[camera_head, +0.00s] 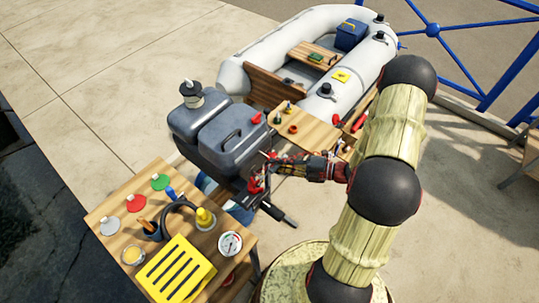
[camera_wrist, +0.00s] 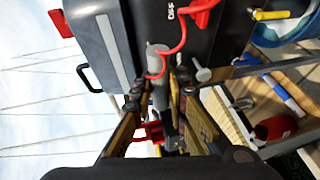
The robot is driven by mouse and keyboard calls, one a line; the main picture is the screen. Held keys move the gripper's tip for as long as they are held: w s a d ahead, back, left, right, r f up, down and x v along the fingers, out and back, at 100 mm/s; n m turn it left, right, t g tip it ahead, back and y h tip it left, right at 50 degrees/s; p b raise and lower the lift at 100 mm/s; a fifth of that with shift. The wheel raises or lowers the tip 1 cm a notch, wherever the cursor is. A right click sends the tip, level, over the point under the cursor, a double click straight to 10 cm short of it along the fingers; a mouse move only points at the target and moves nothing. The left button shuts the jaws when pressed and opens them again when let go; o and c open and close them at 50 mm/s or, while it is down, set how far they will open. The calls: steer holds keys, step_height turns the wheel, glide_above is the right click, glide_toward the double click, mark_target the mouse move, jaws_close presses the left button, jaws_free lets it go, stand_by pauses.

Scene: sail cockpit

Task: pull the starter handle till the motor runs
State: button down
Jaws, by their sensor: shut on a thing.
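The grey outboard motor (camera_head: 232,139) stands at the boat's stern, with a dark cowl and a carry handle on top. My gripper (camera_head: 270,166) is at the motor's front side, near red parts low on the motor. In the wrist view the gripper (camera_wrist: 161,100) is shut on what looks like the starter handle (camera_wrist: 150,132), a red piece with grey between the fingers. The fingers hide much of it. A red coiled cord (camera_wrist: 181,42) runs from a red clip beside the letters OFF to near a grey cylinder (camera_wrist: 157,60). I cannot see whether the motor runs.
A wooden table (camera_head: 101,212) at the lower left holds a yellow slotted tray (camera_head: 178,270), a gauge (camera_head: 230,244) and colored discs. The grey inflatable boat (camera_head: 290,40) lies behind the motor. A black tiller grip (camera_head: 276,212) sticks out below my gripper. Open paving lies at right.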

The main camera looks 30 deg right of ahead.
steer(key=s+d+p, duration=0.4)
steer(key=s, duration=0.5)
steer(key=shift+s, duration=0.25)
steer(key=shift+r, duration=0.1)
steer(key=c, duration=1.7)
jaws_free()
steer(key=shift+s, duration=0.1)
steer(key=v, duration=1.2)
